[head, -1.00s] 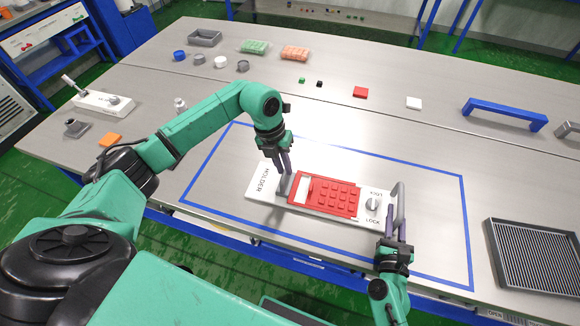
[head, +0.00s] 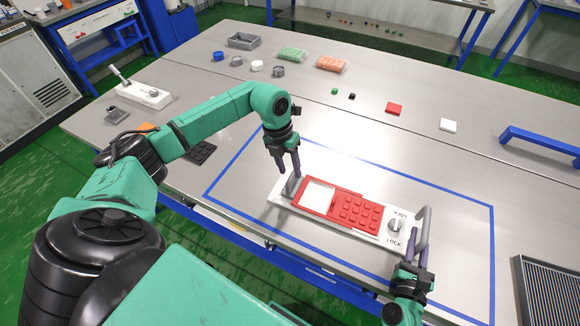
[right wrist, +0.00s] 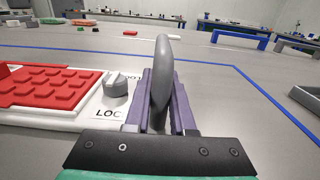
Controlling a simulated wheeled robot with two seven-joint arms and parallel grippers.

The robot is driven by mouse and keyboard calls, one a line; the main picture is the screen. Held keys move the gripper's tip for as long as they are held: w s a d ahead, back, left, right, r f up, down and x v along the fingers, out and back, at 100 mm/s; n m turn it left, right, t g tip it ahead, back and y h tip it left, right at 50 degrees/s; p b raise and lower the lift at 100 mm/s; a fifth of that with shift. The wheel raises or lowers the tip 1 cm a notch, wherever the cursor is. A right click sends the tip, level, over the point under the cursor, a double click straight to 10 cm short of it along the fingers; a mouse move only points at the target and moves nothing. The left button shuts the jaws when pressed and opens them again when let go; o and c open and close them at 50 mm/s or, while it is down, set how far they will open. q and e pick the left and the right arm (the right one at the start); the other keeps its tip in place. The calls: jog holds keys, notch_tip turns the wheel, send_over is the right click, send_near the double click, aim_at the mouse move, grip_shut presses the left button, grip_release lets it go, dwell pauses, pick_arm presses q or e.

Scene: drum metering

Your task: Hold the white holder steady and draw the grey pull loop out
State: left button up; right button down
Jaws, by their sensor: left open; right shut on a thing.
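The white holder (head: 370,228) lies flat inside the blue tape outline. A red part with raised blocks (head: 358,212) and a light window (head: 318,195) sits on it. A grey knob (head: 395,226) marked LOCK is near its right end. My right gripper (head: 413,252) is shut on the grey handle (head: 423,228) at the right end. In the right wrist view this handle (right wrist: 162,80) stands between the fingers.
A grey ribbed tray (head: 548,290) is at the right edge and a blue bridge (head: 540,145) behind it. A red block (head: 394,108) and a white block (head: 448,125) lie beyond the tape.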

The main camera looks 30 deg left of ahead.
pick_arm(q)
notch_tip(320, 180, up, 12)
jog(key=a, duration=0.2)
jog(key=shift+a, duration=0.15)
jog(key=shift+s+f, duration=0.1)
jog(key=shift+f, duration=0.05)
pick_arm(e)
jog(key=c, duration=0.7)
grip_release()
jog(key=shift+a, duration=0.1)
